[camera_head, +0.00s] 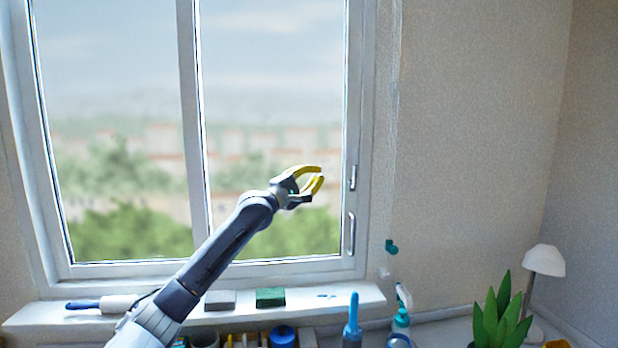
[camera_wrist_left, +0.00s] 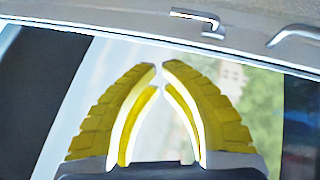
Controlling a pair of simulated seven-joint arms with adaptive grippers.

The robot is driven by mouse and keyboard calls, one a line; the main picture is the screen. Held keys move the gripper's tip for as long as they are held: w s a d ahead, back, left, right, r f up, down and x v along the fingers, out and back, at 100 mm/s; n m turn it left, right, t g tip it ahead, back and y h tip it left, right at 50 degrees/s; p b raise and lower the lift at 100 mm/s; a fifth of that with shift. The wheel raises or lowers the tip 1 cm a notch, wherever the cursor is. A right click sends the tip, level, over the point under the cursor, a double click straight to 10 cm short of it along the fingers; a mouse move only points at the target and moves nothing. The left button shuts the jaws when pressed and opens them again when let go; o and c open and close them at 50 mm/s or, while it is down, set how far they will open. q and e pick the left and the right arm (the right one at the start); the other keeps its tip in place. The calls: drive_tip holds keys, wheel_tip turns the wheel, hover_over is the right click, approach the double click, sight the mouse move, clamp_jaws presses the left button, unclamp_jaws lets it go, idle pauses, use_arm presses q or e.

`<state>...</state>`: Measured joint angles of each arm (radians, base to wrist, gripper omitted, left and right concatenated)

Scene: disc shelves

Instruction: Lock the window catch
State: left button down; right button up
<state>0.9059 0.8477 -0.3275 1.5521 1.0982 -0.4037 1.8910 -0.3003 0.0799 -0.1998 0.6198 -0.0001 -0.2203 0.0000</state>
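The window catch (camera_head: 352,178) is a small metallic lever on the right frame of the window, above a longer curved handle (camera_head: 351,234). In the left wrist view the catch (camera_wrist_left: 196,17) and the handle (camera_wrist_left: 293,33) lie across the top on the pale frame. My left gripper (camera_head: 321,178) has yellow fingers and is in front of the glass, left of the catch and apart from it. In the left wrist view its fingertips (camera_wrist_left: 160,74) are close together with a narrow gap and nothing between them. My right gripper is not in view.
The window sill (camera_head: 340,297) holds a grey block (camera_head: 220,300), a green block (camera_head: 270,297) and a roller-like tool (camera_head: 100,303). Bottles, a plant (camera_head: 502,318) and a white lamp (camera_head: 544,262) stand at lower right. A cord with a teal end (camera_head: 391,246) hangs beside the frame. The wall at right is clear.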

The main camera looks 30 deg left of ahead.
use_arm(q)
drive_tip(key=shift+s+a, duration=0.2)
drive_tip(key=shift+s, duration=0.45)
drive_tip(key=shift+s+a, duration=0.15)
drive_tip(key=shift+s, duration=0.5)
